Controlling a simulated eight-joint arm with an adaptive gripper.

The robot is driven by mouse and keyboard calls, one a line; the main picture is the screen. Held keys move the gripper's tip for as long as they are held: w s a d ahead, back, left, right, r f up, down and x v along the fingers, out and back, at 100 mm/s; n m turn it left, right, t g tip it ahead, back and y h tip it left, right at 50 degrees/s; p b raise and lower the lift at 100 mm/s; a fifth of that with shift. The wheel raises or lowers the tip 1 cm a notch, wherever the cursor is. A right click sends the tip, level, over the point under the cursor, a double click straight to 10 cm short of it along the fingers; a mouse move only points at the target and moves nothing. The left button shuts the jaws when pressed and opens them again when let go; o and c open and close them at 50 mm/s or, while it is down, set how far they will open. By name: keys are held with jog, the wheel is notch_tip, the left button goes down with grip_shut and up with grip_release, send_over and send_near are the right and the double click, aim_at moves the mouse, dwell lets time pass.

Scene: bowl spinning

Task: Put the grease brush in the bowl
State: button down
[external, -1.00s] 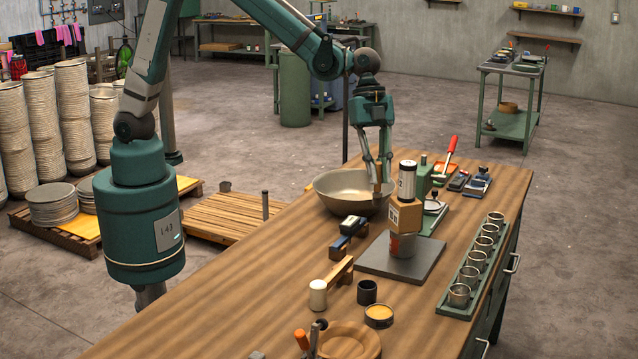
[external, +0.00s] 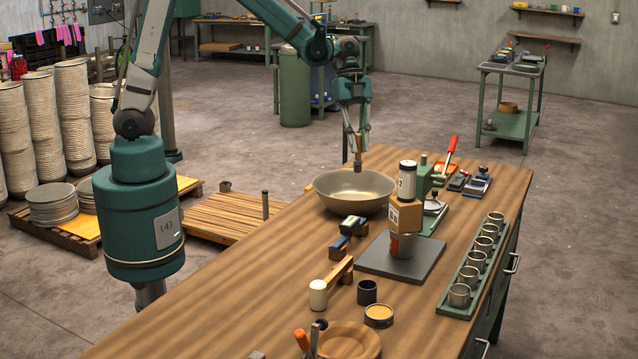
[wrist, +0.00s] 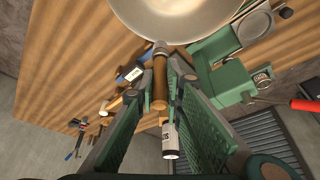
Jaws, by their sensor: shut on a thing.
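The grease brush (external: 358,160) has a brown wooden handle and hangs in my gripper (external: 355,148), which is shut on it. In the external view it is above the bowl's far rim. The wrist view shows the brush (wrist: 160,82) between the two green fingers of my gripper (wrist: 161,90), its grey end overlapping the bowl's edge in the picture. The wide beige bowl (external: 345,198) stands on the wooden table and looks empty. It also shows in the wrist view (wrist: 185,22). The inside is partly out of view there.
A stack of a brown block (external: 405,216) and a white can (external: 407,180) stands on a grey plate (external: 385,260), right of the bowl. A blue-black tool (external: 347,233) lies in front of the bowl. A green rack of metal cups (external: 470,262) lines the table's right edge.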

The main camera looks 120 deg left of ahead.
jog(key=s+a+f, duration=0.4)
jog(key=s+f, duration=0.1)
dwell(0.5)
jog(key=shift+w, duration=0.1)
jog(key=shift+f, duration=2.9)
jog(key=shift+f, duration=0.1)
jog(key=shift+f+p, duration=0.35)
jog(key=shift+f, duration=1.6)
jog(key=shift+f, duration=0.15)
